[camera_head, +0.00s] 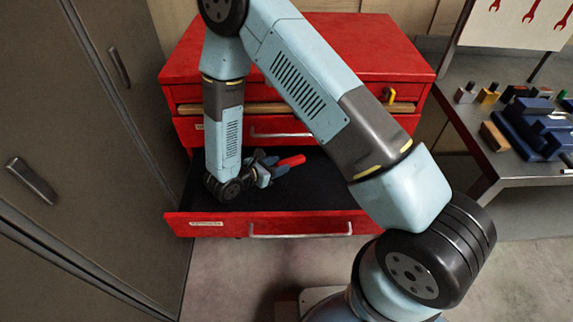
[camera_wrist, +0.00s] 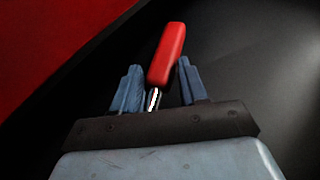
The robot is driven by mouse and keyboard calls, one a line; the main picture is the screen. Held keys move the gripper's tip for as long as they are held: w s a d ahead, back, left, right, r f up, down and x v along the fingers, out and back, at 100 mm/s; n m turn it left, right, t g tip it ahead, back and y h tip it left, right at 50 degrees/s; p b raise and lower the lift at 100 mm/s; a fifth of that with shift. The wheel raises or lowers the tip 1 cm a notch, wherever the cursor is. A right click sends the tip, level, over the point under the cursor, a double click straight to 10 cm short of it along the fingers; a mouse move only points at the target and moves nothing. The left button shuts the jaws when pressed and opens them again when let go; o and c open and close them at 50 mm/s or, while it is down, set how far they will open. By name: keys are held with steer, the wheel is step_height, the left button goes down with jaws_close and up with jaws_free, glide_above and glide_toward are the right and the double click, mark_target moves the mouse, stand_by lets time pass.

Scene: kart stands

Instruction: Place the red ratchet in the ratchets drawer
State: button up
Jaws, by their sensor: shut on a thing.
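The red ratchet (camera_head: 291,161) is held by my gripper (camera_head: 265,163) over the open bottom drawer (camera_head: 205,220) of the red tool chest. The drawer has a dark lining and a label at its front left, too small to read. In the wrist view the ratchet's red handle (camera_wrist: 168,52) points away from my gripper (camera_wrist: 158,88), with a bit of shiny metal between the two blue-grey fingers. The ratchet's head is hidden. I cannot tell whether the ratchet touches the drawer floor. The visible part of the drawer holds nothing else.
The chest's upper drawers (camera_head: 285,129) are shut above the open one. A grey cabinet (camera_head: 90,120) stands close on the left. A workbench (camera_head: 520,165) with a blue vise (camera_head: 530,128) and several small items is on the right. My arm hides part of the chest.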

steer(key=shift+x, duration=0.85)
steer(key=w+d+f, duration=0.2)
steer(key=shift+d+f, duration=0.2)
steer(key=shift+f, duration=0.1)
steer(key=o, duration=1.2)
steer(key=v, duration=1.2)
steer(key=shift+r, duration=0.1)
